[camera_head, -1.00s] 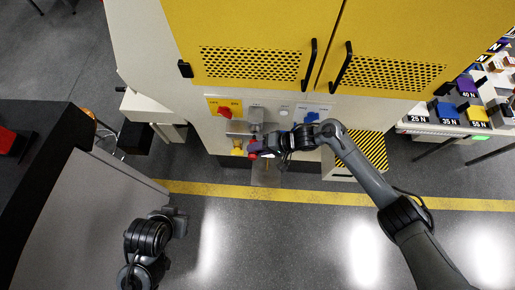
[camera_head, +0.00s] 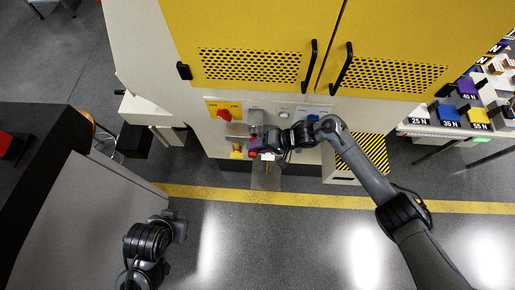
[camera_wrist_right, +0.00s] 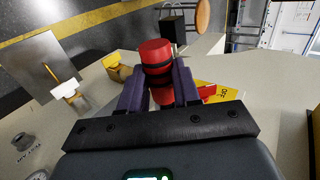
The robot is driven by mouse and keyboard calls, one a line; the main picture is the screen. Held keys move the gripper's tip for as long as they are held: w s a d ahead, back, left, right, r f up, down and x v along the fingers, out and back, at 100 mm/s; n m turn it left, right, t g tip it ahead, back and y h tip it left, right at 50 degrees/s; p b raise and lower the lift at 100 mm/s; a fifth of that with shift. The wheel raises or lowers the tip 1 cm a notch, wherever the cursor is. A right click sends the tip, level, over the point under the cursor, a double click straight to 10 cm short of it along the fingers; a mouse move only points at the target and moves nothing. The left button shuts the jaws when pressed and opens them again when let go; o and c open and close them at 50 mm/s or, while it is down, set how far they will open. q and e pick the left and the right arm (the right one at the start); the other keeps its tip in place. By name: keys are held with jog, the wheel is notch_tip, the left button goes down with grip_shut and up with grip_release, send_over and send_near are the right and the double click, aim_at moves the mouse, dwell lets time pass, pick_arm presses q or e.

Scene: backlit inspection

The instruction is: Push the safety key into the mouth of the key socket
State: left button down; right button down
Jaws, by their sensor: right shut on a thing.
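The red safety key (camera_head: 253,153), a cylinder with dark bands, is between the dark purple-grey fingers of my right gripper (camera_head: 259,147), which is shut on it. In the right wrist view the key (camera_wrist_right: 157,68) sticks out past the fingertips. A yellow block (camera_head: 237,152), which looks like the key socket, is on the machine front just left of the key. It also shows in the right wrist view (camera_wrist_right: 117,67), left of the key with a visible gap between. I cannot see its mouth clearly. My left gripper (camera_head: 178,226) is low at the left, away from the machine; its fingers are unclear.
A metal plate (camera_head: 267,177) juts out below my right gripper. A red knob on a yellow plate (camera_head: 224,115) and a blue knob (camera_head: 313,117) are on the panel. Yellow doors with black handles (camera_head: 308,66) are above. The floor in front is free.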

jog(key=shift+w+b, duration=0.4)
jog(key=shift+w, duration=0.3)
jog(key=shift+w, duration=0.1)
jog(key=shift+d, duration=0.15)
jog(key=c, duration=1.2)
grip_release()
jog(key=o, duration=0.5)
jog(key=shift+w, duration=0.15)
jog(key=shift+c, duration=0.2)
jog(key=p+v, duration=0.1)
jog(key=v, duration=0.9)
jog(key=shift+d+r, duration=0.25)
jog(key=shift+r, duration=0.05)
